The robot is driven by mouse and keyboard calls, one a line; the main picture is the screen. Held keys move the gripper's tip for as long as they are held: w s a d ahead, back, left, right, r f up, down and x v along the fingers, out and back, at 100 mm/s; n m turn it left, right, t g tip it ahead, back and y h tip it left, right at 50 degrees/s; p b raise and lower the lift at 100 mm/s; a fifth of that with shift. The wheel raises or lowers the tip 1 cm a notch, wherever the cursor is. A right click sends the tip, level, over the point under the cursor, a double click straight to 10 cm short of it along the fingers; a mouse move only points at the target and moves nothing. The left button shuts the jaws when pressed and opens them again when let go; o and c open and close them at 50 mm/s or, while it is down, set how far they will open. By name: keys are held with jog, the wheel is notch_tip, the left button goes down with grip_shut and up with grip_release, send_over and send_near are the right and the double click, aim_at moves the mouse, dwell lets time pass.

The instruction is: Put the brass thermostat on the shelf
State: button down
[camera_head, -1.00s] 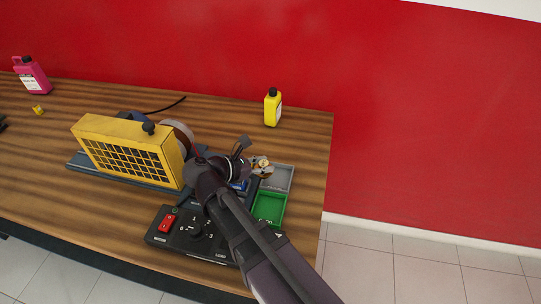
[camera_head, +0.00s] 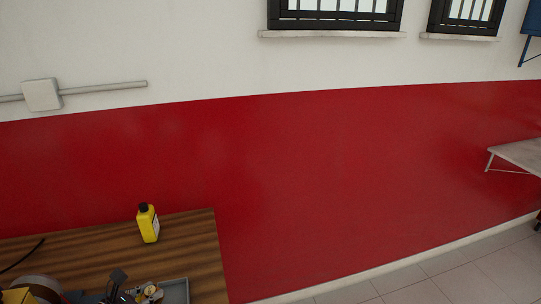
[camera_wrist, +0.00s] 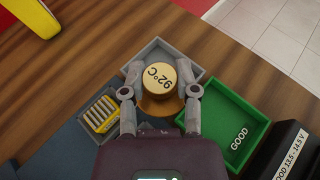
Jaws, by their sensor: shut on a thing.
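The brass thermostat (camera_wrist: 160,78), a round cap marked 92°C over a wider collar, is between the fingers of my gripper (camera_wrist: 160,95) in the wrist view. The gripper is shut on it, above the grey tray (camera_wrist: 150,50); I cannot tell if it touches the tray. In the head view the thermostat (camera_head: 149,291) shows small at the bottom edge, partly hidden by my gripper (camera_head: 128,293). A pale shelf-like board (camera_head: 520,153) on a thin bracket stands out from the red wall at the far right, cut off by the frame.
A green tray (camera_wrist: 247,110) marked GOOD adjoins the grey one. A yellow bottle (camera_head: 148,225) stands on the wooden bench (camera_head: 205,255). Clear floor (camera_head: 430,288) lies between bench and board.

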aim_at(150, 291)
notch_tip(150, 291, up, 8)
jog(key=p, duration=0.7)
jog(key=shift+r+p, duration=0.1)
jog(key=shift+p, duration=0.3)
jog(key=shift+d, duration=0.1)
